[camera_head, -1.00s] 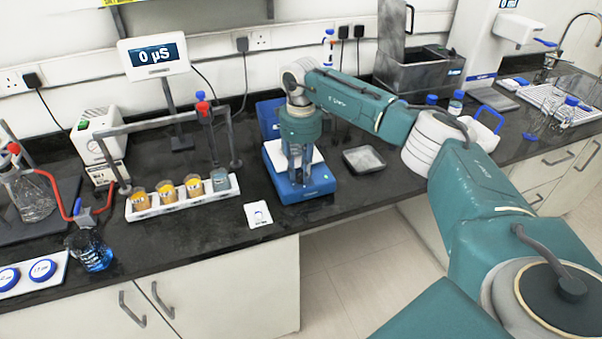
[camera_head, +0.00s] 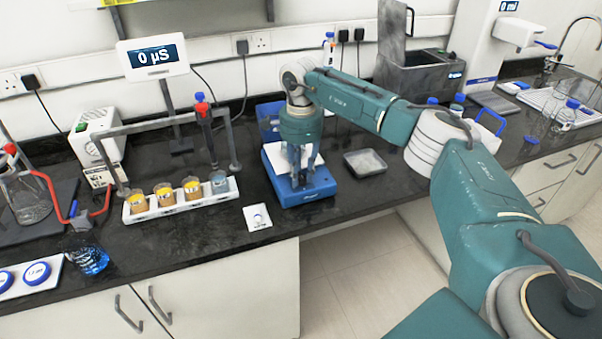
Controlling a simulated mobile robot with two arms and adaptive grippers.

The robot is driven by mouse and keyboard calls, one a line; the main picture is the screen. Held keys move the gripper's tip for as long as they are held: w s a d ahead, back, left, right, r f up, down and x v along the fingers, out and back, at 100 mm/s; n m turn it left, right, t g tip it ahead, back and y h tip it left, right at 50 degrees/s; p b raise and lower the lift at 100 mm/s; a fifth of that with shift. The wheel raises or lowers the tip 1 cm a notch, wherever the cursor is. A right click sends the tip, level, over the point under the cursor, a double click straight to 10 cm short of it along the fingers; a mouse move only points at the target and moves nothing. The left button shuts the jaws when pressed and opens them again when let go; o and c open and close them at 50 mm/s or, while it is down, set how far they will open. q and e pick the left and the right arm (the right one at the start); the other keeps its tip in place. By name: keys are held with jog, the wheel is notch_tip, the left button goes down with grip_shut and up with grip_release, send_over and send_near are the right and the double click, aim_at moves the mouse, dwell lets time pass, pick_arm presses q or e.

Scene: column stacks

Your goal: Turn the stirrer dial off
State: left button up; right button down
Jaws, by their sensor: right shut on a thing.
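The stirrer (camera_head: 285,160) is a blue device with a white top plate, standing on the dark bench in the middle of the view. My right gripper (camera_head: 302,178) points down over it, with its fingers at the front part of the base. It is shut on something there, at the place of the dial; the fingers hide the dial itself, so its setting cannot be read. My left gripper is not in view.
A white rack (camera_head: 180,203) with several small beakers stands left of the stirrer. A white card (camera_head: 257,217) lies at the bench's front edge. A grey tray (camera_head: 365,162) is close on the right. A conductivity display (camera_head: 152,57) stands behind.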

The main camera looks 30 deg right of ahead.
aim_at(301, 175)
jog(key=shift+w+r, duration=0.1)
jog(key=shift+r, duration=0.05)
dwell(0.4)
jog(key=c, duration=1.7)
grip_release()
jog(key=shift+c, duration=0.2)
notch_tip(301, 175, up, 12)
